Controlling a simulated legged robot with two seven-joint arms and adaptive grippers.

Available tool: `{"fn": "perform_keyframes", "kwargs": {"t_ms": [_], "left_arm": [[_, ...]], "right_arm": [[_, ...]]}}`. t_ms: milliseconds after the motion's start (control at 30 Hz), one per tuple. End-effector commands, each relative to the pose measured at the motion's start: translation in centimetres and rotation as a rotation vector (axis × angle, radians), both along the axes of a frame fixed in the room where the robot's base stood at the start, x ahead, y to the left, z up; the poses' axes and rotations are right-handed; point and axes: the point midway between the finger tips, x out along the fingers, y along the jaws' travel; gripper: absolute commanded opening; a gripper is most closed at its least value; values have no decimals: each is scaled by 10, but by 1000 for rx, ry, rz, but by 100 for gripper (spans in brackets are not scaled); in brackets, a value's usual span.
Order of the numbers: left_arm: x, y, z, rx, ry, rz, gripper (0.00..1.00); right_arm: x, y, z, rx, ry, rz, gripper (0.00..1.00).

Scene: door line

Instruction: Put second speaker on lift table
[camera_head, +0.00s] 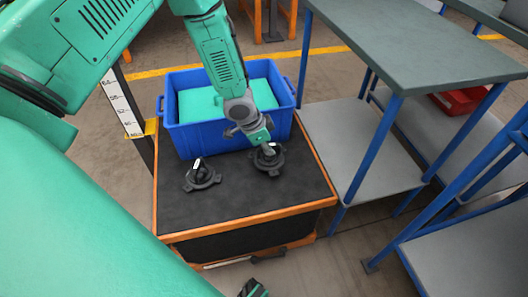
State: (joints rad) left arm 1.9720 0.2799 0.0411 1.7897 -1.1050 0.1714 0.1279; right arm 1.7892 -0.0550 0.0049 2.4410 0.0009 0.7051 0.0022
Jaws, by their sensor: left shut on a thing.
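The lift table (240,205) has a black top with an orange rim and stands in the middle of the view. One black round speaker (202,178) rests on its top at the left. A second black speaker (270,164) is on or just above the top, right of the first, in front of the blue bin. My left gripper (262,146) reaches down from above and is shut on the second speaker, partly hiding it. A small dark and green part (254,289) at the bottom edge appears to be my right gripper, mostly cut off.
A blue bin (186,137) with a teal block (196,104) inside stands on the back of the lift table. Grey tables with blue legs (372,140) stand close on the right. A red bin (460,100) sits on a shelf. A height scale (122,103) stands left.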

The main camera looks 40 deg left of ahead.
Motion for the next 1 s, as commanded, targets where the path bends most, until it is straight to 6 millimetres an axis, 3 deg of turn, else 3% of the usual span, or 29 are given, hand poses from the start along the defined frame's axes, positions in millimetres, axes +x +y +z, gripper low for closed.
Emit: {"fn": "perform_keyframes", "kwargs": {"t_ms": [367, 700, 767, 800, 1000], "left_arm": [[0, -2, -47, 2, 0, -1, 0], [0, -1, -48, -1, -2, 0, 0], [0, -1, -48, 0, -1, 0, 25], [0, -1, -48, 0, -1, 0, 29], [0, -2, -48, 1, -1, 1, 29]], "right_arm": [[0, 0, -25, 0, 0, -1, 40], [0, 0, -23, 0, 0, 0, 40], [0, 0, -23, 0, -1, 0, 40], [0, 0, -23, 0, 0, 0, 40], [0, 0, -23, 0, 0, 0, 40]]}}
